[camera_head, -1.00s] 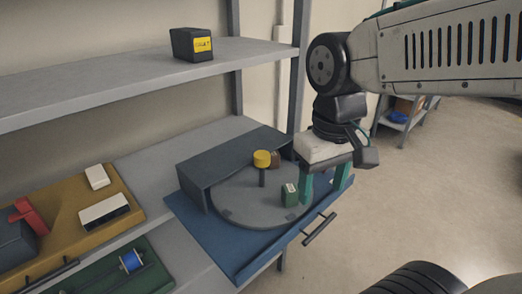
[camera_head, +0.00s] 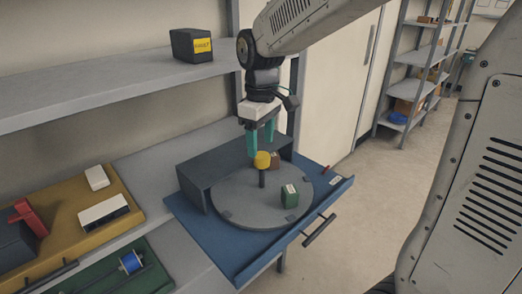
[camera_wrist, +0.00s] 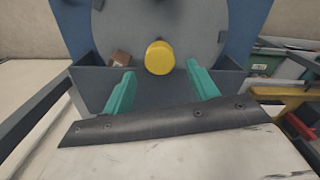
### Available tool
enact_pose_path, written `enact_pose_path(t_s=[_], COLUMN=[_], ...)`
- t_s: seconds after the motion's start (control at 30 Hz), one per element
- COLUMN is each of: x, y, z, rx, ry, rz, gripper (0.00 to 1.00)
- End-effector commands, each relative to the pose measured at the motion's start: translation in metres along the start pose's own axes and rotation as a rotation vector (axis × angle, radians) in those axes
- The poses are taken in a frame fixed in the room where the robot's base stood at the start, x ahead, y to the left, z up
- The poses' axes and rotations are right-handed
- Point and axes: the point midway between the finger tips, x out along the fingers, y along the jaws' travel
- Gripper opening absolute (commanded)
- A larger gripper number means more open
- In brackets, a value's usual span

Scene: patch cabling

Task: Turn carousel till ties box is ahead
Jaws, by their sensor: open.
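The carousel is a round grey disc (camera_head: 245,205) with a yellow knob (camera_head: 262,160) on a dark post at its middle. A green box (camera_head: 289,196) with a white label stands on the disc's front right. A brown box (camera_head: 275,160) stands behind the knob and also shows in the wrist view (camera_wrist: 120,58). I cannot read which is the ties box. My gripper (camera_head: 262,143) is open, its green fingers pointing down just above the knob. In the wrist view the knob (camera_wrist: 160,57) appears between the fingertips (camera_wrist: 160,76), with no contact visible.
The disc sits in a blue tray (camera_head: 245,257) with a front handle (camera_head: 319,229). A black box (camera_head: 191,45) stands on the upper shelf. Yellow (camera_head: 65,235) and green (camera_head: 105,285) trays lie left.

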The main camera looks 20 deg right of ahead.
Motion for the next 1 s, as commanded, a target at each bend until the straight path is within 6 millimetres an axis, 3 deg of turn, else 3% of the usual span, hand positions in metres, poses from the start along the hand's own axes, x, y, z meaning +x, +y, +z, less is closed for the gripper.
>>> enact_pose_path(t_s=[0.23, 0.57, 0.77, 1.0], x=[0.03, 0.034, 0.033, 0.033], y=[0.0, 0.0, 0.0, 0.003], z=[0.001, 0.0, 0.001, 0.003], rx=[0.001, 0.002, 0.002, 0.016], ry=[-0.002, 0.001, 0.0, 0.0], rz=[-0.001, 0.0, 0.0, 0.0], gripper=[0.59, 0.59, 0.03, 0.0])
